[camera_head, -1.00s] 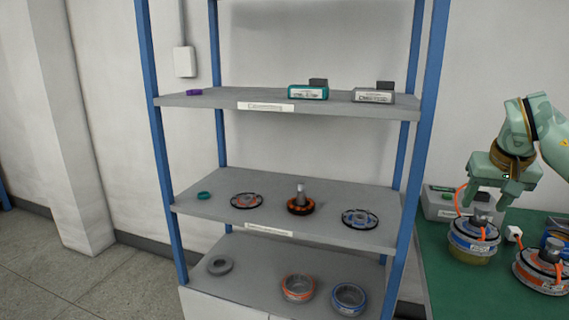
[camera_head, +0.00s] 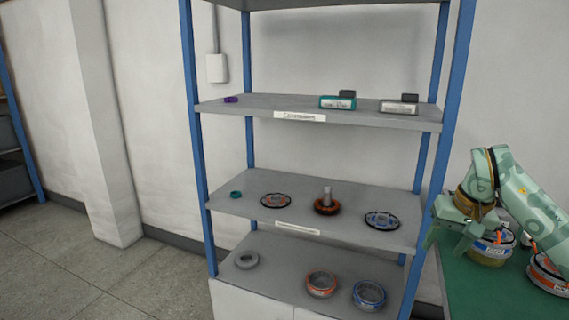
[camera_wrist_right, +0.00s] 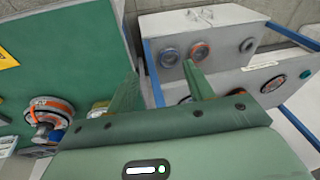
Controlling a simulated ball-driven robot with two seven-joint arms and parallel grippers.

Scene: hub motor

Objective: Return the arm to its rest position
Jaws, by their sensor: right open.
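My right gripper (camera_head: 446,244) is at the right of the head view, between the blue-posted shelf rack and the green table. It points down and left, with its fingers apart and nothing between them. In the right wrist view the two fingers of the right gripper (camera_wrist_right: 163,88) also stand apart and empty. My right arm comes in from the right edge, bent at the wrist. My left arm and gripper do not show.
The green table (camera_head: 462,290) holds motor parts, including one with a blue ring (camera_head: 492,246), partly hidden by my arm. The rack's middle shelf (camera_head: 240,207) and lower shelf (camera_head: 285,275) carry rings and discs. Boxes stand on the upper shelf (camera_head: 225,105). Open floor (camera_head: 70,270) lies left.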

